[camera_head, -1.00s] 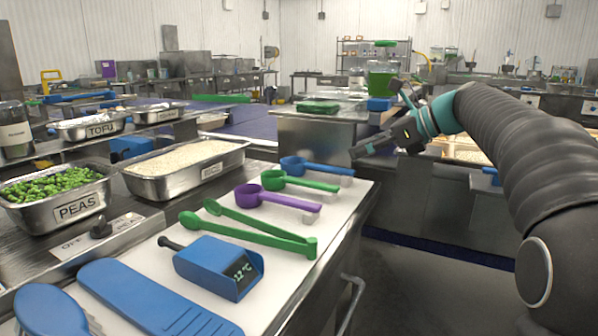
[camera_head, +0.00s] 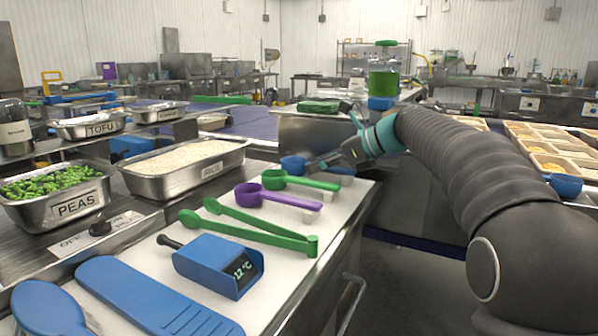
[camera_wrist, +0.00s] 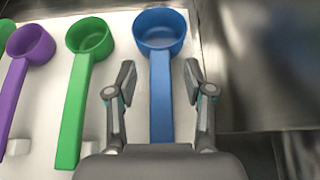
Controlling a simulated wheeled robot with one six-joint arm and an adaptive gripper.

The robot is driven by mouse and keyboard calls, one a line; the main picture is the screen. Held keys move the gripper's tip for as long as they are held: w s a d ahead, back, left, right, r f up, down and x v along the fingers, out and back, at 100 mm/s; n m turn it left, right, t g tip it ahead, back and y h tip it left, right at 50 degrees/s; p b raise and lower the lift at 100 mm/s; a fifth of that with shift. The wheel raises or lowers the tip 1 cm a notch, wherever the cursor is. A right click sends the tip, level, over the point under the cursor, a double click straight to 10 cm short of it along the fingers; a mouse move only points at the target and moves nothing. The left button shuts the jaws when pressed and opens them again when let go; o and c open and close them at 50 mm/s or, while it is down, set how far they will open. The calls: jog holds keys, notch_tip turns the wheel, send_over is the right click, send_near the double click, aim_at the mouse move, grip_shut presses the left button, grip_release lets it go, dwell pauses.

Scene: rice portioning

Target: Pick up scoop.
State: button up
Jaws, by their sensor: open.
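Several scoops lie side by side on the white board. The blue scoop is farthest back; its cup (camera_head: 292,165) shows in the head view, and its handle is partly covered by my gripper (camera_head: 318,166). In the wrist view my gripper (camera_wrist: 160,80) is open, with one finger on each side of the blue scoop's handle (camera_wrist: 161,110). The handle runs between the fingers and the cup (camera_wrist: 160,30) lies beyond the fingertips. I see no finger touching it. A green scoop (camera_head: 275,179) and a purple scoop (camera_head: 248,194) lie nearer in the head view.
Left of the blue scoop in the wrist view are the green scoop (camera_wrist: 75,115) and the purple scoop (camera_wrist: 14,90). Green tongs (camera_head: 250,232) and a blue thermometer (camera_head: 215,265) lie nearer.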

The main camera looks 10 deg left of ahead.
grip_shut()
dwell(0.3)
